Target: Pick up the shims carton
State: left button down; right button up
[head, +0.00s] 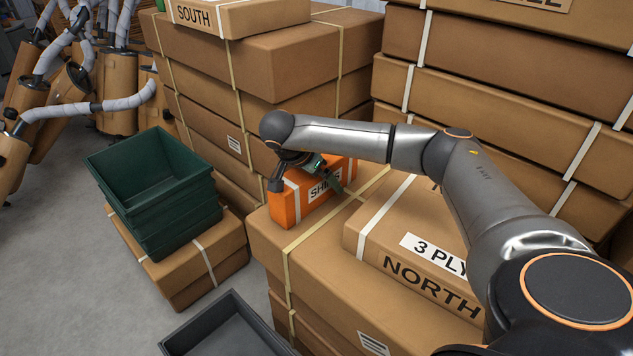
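The shims carton (315,205) is a small orange box with a white label, partly hidden by my gripper. It sits on top of the large cardboard box stack in the middle of the head view. My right gripper (305,184) is right at the carton, pointing down. Its fingers are spread apart, a dark one by the carton's left end and a greenish one across the front of the label. I cannot tell whether either finger touches the carton. My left gripper is out of view.
A box marked 3 PLY NORTH (400,240) lies right of the carton, under my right arm. Tall box stacks (270,60) stand behind. Green crates (160,225) sit on a box at left, and a dark grey tray (225,335) is at the front. Mufflers (120,75) stand far left.

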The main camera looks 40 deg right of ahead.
grip_shut()
dwell(0.6)
